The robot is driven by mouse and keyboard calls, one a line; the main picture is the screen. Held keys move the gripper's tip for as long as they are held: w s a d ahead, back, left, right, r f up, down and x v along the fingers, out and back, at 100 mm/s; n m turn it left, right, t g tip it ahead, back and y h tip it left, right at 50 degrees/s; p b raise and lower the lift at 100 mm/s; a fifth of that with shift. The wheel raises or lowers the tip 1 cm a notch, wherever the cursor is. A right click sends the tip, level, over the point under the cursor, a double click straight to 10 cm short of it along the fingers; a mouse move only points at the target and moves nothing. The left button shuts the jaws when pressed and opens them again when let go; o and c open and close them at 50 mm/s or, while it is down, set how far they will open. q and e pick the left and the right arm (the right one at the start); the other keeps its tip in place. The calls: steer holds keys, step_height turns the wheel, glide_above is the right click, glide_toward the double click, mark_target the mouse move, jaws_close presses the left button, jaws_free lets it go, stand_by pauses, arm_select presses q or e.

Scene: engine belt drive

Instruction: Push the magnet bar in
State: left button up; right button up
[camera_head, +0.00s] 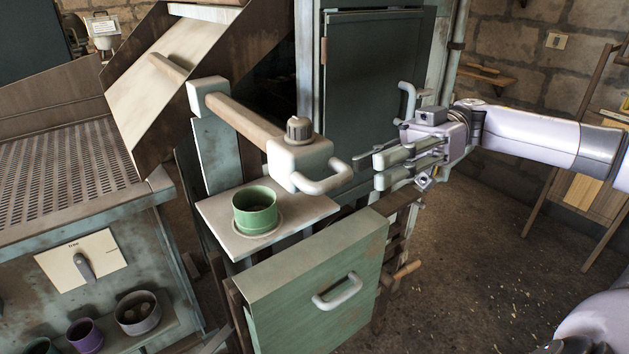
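The magnet bar (237,119) is a long brown bar that slants from the sloped chute down to a pale end block. The end block (298,158) has a dark ribbed knob on top and a pale curved handle (327,181) at its front right. The bar sticks out over a small shelf with a green cup. My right gripper (380,169) comes in from the right, just to the right of the handle, and seems apart from it. Its fingers lie close together and look shut with nothing in them. My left gripper is not in view.
The green cup (255,211) stands on the shelf (221,223) below the end block. A green drawer box (317,283) with a pale handle is lower down. A perforated tray (62,164) is at the left. A dark green cabinet (372,80) stands behind. Open floor lies at the right.

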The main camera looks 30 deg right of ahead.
mark_target(316, 184)
steer(key=a, duration=0.2)
steer(key=a+p, duration=0.1)
steer(key=a, duration=0.2)
steer(key=a+p, duration=0.1)
steer(key=a, duration=0.1)
steer(key=shift+s+a+r, duration=0.1)
steer(key=shift+s+a, duration=0.25)
steer(key=shift+a+f, duration=0.2)
steer(key=shift+a, duration=1.1)
steer(key=shift+c, duration=0.5)
jaws_close()
steer(key=shift+r, duration=0.1)
